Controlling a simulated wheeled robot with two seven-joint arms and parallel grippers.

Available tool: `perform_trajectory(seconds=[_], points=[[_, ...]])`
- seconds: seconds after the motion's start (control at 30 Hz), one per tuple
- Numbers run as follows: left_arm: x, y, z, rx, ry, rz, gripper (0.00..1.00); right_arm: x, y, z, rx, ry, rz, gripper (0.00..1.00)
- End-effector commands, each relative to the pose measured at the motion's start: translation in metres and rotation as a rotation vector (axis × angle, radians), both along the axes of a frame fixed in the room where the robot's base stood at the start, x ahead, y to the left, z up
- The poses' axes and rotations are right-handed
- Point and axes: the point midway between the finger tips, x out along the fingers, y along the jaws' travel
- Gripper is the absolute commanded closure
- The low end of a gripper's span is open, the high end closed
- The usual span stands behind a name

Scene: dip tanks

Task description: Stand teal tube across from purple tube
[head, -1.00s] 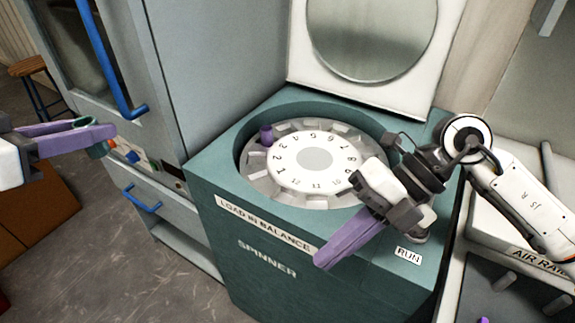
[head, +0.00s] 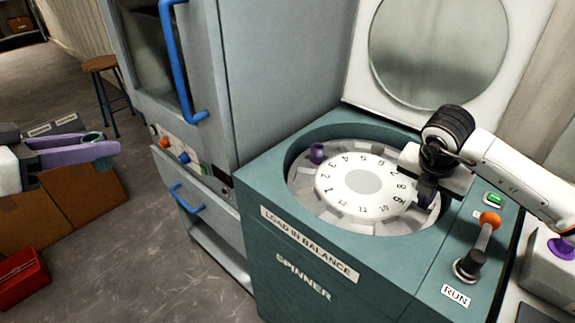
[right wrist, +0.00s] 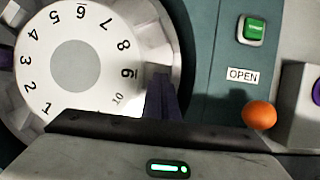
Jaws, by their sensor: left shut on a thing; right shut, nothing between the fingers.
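The purple tube (head: 317,152) stands in a slot at the far left of the spinner's rotor (head: 340,212). My left gripper (head: 100,150) is at the left of the head view, away from the spinner. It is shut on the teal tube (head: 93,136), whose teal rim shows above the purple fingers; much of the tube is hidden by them. My right gripper (head: 427,194) is shut and empty, pointing down at the right side of the rotor. In the right wrist view its fingers (right wrist: 162,98) are beside the dial, near numbers 9 and 10. Whether they touch the rotor I cannot tell.
The spinner's lid (head: 440,45) stands open behind the bowl. A red bin (head: 22,278) is on the floor.

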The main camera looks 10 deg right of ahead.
Motion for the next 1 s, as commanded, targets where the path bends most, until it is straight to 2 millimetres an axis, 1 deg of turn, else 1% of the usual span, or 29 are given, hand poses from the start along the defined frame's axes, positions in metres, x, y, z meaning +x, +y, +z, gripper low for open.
perform_trajectory(seconds=[0.03,0.1,0.2,0.3,0.77,0.87,1.0], points=[[0.0,0.0,0.002,-0.001,-0.001,0.0,0.96,0.001,-0.002,-0.008,0.0,0.004,-0.001,1.0],[0.0,0.0,0.003,0.0,0.0,0.0,0.96,0.004,-0.005,-0.018,0.001,0.003,-0.001,1.0],[0.0,0.0,0.003,0.0,0.0,0.0,0.96,0.007,-0.008,-0.027,0.001,0.002,0.001,1.0],[0.0,0.0,0.004,0.0,0.0,0.001,0.96,0.008,-0.01,-0.033,0.001,0.002,0.002,1.0],[0.0,0.0,0.003,0.0,-0.001,0.001,0.96,0.009,-0.011,-0.035,0.001,0.0,0.004,1.0],[0.0,0.0,0.001,0.0,-0.001,0.001,0.96,0.008,-0.015,-0.036,0.001,0.0,0.007,1.0],[0.0,0.0,-0.003,0.0,-0.001,0.001,0.96,0.005,-0.026,-0.036,0.0,0.001,0.018,1.0]])
